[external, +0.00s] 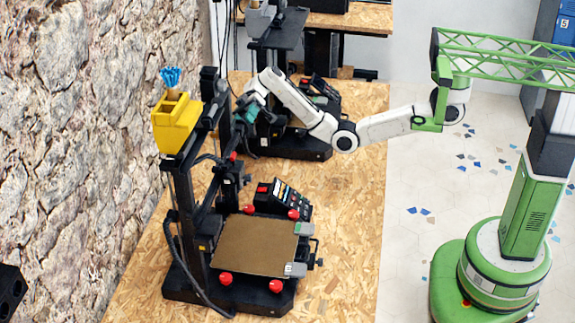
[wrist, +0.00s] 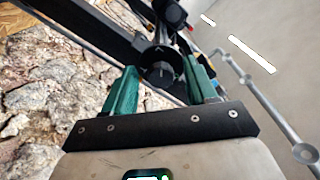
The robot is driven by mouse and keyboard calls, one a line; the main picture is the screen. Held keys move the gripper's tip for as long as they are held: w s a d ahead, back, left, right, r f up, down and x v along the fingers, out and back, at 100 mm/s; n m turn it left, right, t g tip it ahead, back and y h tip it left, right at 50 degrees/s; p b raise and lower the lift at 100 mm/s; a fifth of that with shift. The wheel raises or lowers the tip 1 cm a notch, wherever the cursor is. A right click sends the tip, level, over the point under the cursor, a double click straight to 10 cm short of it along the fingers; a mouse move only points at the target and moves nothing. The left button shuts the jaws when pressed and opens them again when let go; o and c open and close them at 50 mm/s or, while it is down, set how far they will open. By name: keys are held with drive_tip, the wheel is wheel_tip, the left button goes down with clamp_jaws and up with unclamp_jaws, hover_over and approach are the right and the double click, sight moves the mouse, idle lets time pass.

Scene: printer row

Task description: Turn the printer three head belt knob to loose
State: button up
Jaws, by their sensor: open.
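A round black knob (wrist: 160,75) with a pale line on its face shows in the wrist view, on a dark printer beam. A small pale mark sits just above it. My gripper (wrist: 163,72) is open, with one green finger on each side of the knob. I cannot tell whether the fingers touch it. In the external view my gripper (external: 244,108) is at the upper frame of the nearest printer (external: 187,210), at its far end. The knob cannot be made out there. No printer number is readable.
The nearest printer has a brown bed (external: 255,246) with red corner knobs and a yellow box (external: 176,122) on top. Another printer (external: 290,145) stands behind it, under my arm. A rough stone wall (external: 80,130) is close on the left. The wooden table's (external: 350,220) right side is clear.

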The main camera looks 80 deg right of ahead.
drive_tip(key=d+r, duration=0.3)
drive_tip(key=r, duration=0.4)
idle(0.4)
